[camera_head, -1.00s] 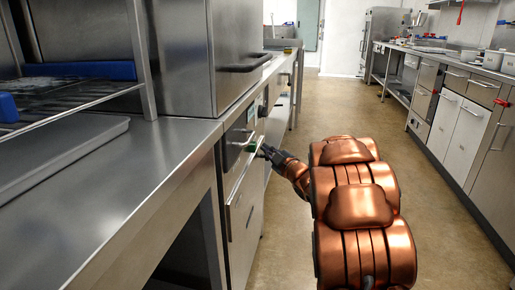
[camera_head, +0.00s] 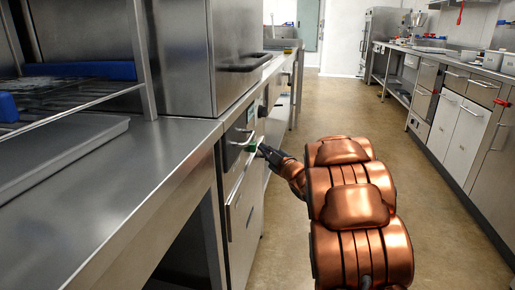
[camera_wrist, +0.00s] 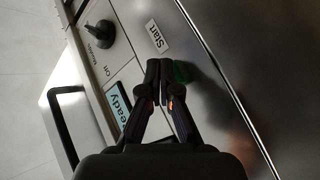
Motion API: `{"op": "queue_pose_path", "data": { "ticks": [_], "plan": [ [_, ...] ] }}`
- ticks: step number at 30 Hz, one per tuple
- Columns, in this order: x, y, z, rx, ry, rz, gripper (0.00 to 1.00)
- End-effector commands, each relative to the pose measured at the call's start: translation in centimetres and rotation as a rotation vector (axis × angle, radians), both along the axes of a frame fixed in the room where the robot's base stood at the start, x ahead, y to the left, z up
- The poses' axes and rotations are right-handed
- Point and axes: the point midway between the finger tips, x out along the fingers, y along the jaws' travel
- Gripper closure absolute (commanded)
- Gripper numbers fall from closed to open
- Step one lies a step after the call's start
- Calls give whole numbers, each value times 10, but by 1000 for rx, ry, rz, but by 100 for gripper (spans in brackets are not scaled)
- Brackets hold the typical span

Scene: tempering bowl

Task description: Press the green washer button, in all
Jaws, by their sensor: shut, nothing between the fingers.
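The green washer button (camera_wrist: 183,72) is on the steel front panel, beside a label reading "Start". In the wrist view it is partly hidden behind my gripper's fingertips. My gripper (camera_wrist: 160,68) is shut and empty, with its fingertips at the button; whether they touch it I cannot tell. In the head view the green button (camera_head: 251,147) shows at the panel under the counter, just left of my gripper (camera_head: 262,149).
A black knob (camera_wrist: 101,34) and a lit display (camera_wrist: 119,104) ending in "eady" are on the same panel. A black handle (camera_wrist: 72,125) stands out nearby. The steel counter (camera_head: 130,170) runs along the left. The aisle floor (camera_head: 330,105) is clear.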

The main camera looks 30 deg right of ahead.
Motion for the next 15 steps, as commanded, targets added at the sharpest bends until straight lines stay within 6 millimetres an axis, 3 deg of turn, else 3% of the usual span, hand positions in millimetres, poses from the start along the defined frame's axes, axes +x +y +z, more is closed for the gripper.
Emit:
{"op": "queue_pose_path", "data": {
  "ticks": [15],
  "plan": [
    [3,4,0,-1,0,1,100]
  ]
}}
